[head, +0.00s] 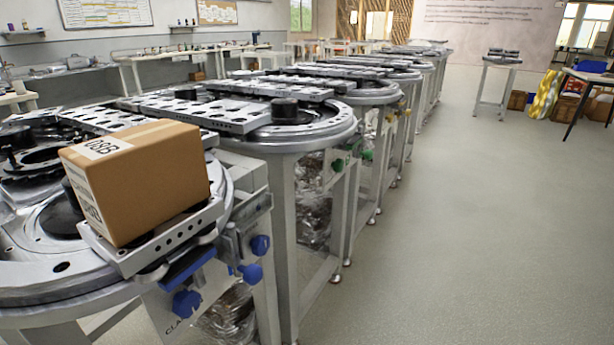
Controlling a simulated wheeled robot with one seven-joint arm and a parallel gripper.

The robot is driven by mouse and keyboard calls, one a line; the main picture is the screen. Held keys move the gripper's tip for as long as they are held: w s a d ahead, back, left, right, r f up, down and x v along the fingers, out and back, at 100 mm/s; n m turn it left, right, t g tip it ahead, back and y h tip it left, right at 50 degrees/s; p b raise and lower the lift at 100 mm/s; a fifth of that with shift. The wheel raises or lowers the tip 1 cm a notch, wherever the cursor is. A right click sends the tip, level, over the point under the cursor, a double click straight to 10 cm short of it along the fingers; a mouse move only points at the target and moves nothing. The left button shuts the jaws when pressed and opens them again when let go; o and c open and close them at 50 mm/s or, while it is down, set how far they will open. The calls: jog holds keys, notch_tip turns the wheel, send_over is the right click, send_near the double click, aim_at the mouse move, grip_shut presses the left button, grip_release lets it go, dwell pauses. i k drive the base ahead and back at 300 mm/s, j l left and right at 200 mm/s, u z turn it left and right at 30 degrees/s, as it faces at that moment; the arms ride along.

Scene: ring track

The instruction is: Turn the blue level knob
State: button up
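Several blue knobs sit on the near station at the lower left. An upper blue knob (260,245) is on the bracket at the station's right corner. A second blue knob (250,273) is just below it. A lower blue knob (186,304) is further left, on the front panel under a blue bar (187,266). I cannot tell which of them is the level knob, as no readable label marks it. My gripper is not in view.
A cardboard box (150,190) rests on the near ring track's metal plate, above the knobs. Further stations recede behind, with green knobs (367,154) on the second one. The floor (470,230) to the right is clear. A small table (497,66) stands farther back.

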aim_at(260, 244)
jog(key=i+l+u, duration=0.1)
jog(key=i+l, duration=0.2)
jog(key=i+l+u, duration=0.1)
jog(key=i+l, duration=0.2)
jog(key=l, duration=0.15)
jog(key=i+l+u, duration=0.1)
jog(key=i+l, duration=0.4)
jog(key=l, duration=0.3)
jog(key=u, duration=1.2)
jog(key=i+l, duration=0.05)
jog(key=l, duration=0.05)
